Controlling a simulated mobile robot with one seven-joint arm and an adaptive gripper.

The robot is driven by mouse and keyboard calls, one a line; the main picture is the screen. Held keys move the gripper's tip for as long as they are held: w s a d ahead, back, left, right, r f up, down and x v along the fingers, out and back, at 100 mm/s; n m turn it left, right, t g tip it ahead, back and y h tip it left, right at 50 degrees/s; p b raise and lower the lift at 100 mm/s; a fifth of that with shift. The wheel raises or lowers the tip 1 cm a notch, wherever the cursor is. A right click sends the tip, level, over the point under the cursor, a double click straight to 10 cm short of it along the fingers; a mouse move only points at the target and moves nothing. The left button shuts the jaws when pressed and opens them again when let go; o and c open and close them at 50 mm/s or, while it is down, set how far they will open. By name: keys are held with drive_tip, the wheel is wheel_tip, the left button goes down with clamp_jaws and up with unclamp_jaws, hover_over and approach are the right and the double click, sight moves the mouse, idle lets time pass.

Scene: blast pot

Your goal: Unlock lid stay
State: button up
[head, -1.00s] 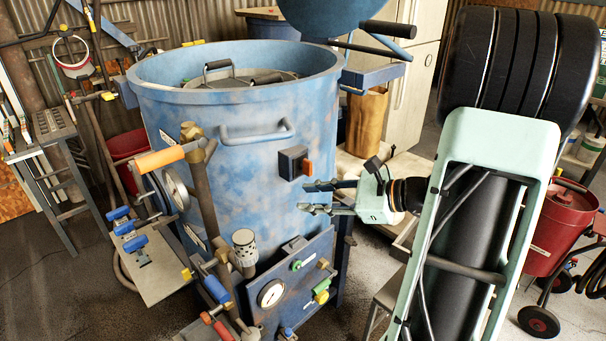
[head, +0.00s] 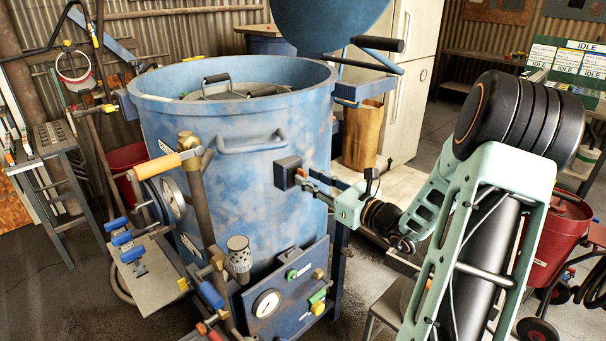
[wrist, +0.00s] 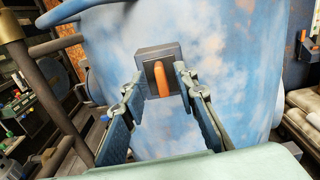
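The blue blast pot (head: 240,130) stands in the middle, with a dark square box (head: 287,172) on its side. In the wrist view the box (wrist: 146,56) carries an orange lever (wrist: 161,79) that points downward. My gripper (wrist: 156,82) is open there, with one finger on each side of the lever and gaps visible between. In the head view my gripper (head: 306,182) reaches the box from the right and its fingers partly hide the lever. The raised blue lid (head: 330,20) is at the top, with a dark-ended handle (head: 380,44) beside it.
A panel with a gauge (head: 267,303) and buttons is below. A grab handle (head: 252,145) is above left. A red bin (head: 545,240) stands at the right.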

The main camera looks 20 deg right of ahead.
sight(305, 176)
drive_tip(key=shift+x, duration=1.55)
drive_tip(key=shift+c, duration=0.3)
clamp_jaws()
